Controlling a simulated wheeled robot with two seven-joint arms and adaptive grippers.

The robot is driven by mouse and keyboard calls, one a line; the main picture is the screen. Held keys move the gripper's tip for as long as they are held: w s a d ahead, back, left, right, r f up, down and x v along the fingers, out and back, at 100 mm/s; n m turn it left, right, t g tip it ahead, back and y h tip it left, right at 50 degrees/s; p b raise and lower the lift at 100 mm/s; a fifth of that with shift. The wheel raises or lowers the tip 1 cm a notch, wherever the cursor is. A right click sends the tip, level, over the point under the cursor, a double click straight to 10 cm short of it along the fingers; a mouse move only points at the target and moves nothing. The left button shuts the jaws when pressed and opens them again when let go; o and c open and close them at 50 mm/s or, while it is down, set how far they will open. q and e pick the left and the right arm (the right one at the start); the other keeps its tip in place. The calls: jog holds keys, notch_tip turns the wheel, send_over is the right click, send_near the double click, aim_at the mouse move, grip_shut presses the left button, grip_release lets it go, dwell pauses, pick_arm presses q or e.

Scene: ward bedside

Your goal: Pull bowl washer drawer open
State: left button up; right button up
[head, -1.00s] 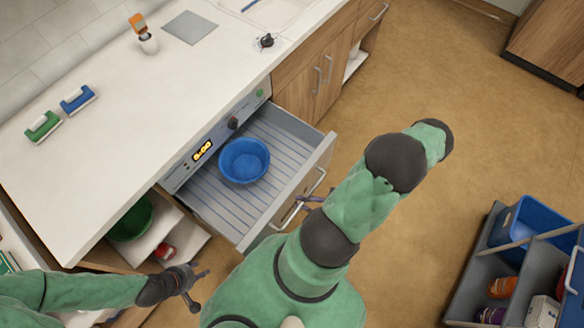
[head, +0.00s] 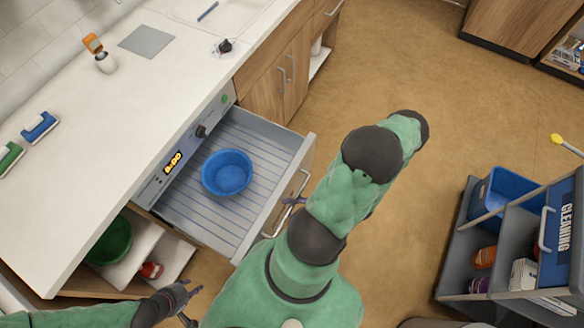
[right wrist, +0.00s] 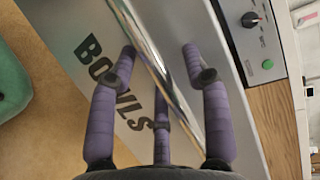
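The bowl washer drawer (head: 180,222) stands open below the counter. A blue bowl (head: 227,172) sits inside on its ribbed floor. Its front with the word BOWLS (right wrist: 110,80) shows in the right wrist view. My right gripper (right wrist: 160,55) has its purple fingers curled in around the metal handle (right wrist: 150,50); exact finger contact is hard to see. In the head view my right arm partly hides this gripper at the handle (head: 300,183). My left gripper (head: 192,304) is open and empty at the lower left, apart from the drawer.
The washer panel (head: 172,163) has a lit display and a knob. A green bowl (head: 108,243) and a red item (head: 151,270) lie on open shelves left of the drawer. A grey cleaning cart (head: 450,270) stands at right. The floor before the drawer is free.

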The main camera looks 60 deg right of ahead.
jog(key=v, duration=1.2)
dwell(0.6)
